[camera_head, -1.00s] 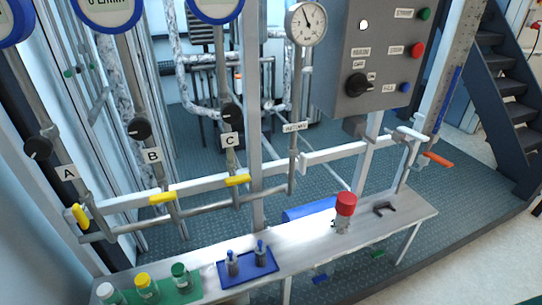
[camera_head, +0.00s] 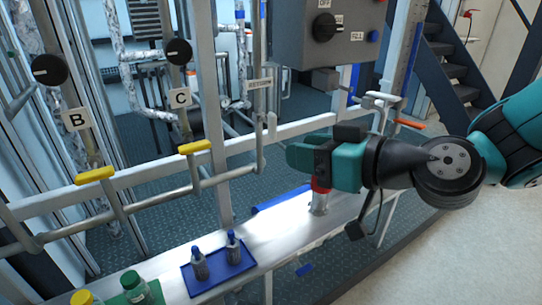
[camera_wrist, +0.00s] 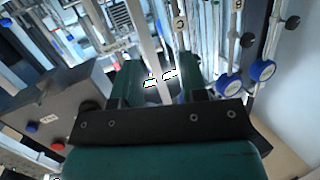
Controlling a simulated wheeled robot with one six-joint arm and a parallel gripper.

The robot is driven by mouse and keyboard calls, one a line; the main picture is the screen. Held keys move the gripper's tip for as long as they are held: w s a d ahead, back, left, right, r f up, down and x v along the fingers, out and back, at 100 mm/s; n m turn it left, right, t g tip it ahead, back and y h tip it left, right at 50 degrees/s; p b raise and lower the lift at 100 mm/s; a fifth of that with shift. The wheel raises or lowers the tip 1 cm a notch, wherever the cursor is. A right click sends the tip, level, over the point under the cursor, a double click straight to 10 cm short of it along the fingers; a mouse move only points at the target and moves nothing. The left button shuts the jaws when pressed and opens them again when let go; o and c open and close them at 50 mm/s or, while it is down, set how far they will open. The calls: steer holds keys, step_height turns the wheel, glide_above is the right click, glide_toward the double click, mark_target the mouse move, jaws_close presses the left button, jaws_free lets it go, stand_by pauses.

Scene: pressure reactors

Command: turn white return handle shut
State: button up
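The white return handle (camera_head: 271,124) is a short upright piece on the pipe below the return label (camera_head: 259,84). It stands at the horizontal rail in the head view. My gripper (camera_head: 296,154) is just right of it and a little lower, apart from it in the picture; I cannot tell the depth between them. In the wrist view, the two teal fingers of my gripper (camera_wrist: 168,72) are spread with a gap between them and nothing held. I cannot surely make out the handle in the wrist view.
Yellow handles (camera_head: 95,175) sit on pipes at left. A grey control box (camera_head: 335,35) hangs above my gripper. A metal bench (camera_head: 285,225) below carries a blue tray (camera_head: 217,272) with bottles and a red-topped part (camera_head: 319,195). An orange handle (camera_head: 411,124) is at right.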

steer(key=w+d+f+m+t+h+b, duration=0.2)
steer(key=w+d+f+m+t+b, duration=0.1)
steer(key=w+f+t, duration=0.2)
steer(key=p, duration=1.7)
glide_toward(275, 124)
steer(key=shift+t+h, duration=0.3)
steer(key=shift+t, duration=0.1)
steer(key=x, duration=0.7)
steer(key=shift+w+a, duration=0.2)
steer(key=shift+a, duration=0.25)
steer(key=p+x, duration=0.2)
steer(key=p, duration=0.1)
steer(key=shift+w+a+f, duration=0.1)
steer(key=shift+w+a, duration=0.05)
steer(key=shift+w+a+f+p, duration=0.2)
steer(key=shift+w+p, duration=0.25)
steer(key=shift+p, duration=0.15)
jaws_close()
